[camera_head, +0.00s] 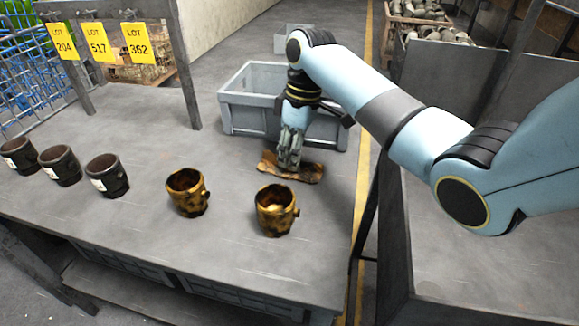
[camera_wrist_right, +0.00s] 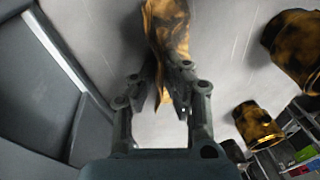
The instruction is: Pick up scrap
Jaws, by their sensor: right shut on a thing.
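The scrap (camera_head: 303,174) is a flat, rusty orange-brown piece lying at the table top, in front of the grey crate. My right gripper (camera_head: 289,163) points down onto it from above and covers part of it. In the right wrist view the scrap (camera_wrist_right: 166,40) runs up from between the fingers of the right gripper (camera_wrist_right: 163,90), which is shut on it. I cannot tell whether the piece is lifted off the table. My left gripper is not in view.
A grey crate (camera_head: 245,114) stands right behind my right gripper. Two rusty yellow-brown cups (camera_head: 185,193) (camera_head: 270,212) stand in front of it. Several dark labelled cups (camera_head: 105,176) line the left. Yellow lot signs (camera_head: 137,43) hang on a metal frame (camera_head: 186,75).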

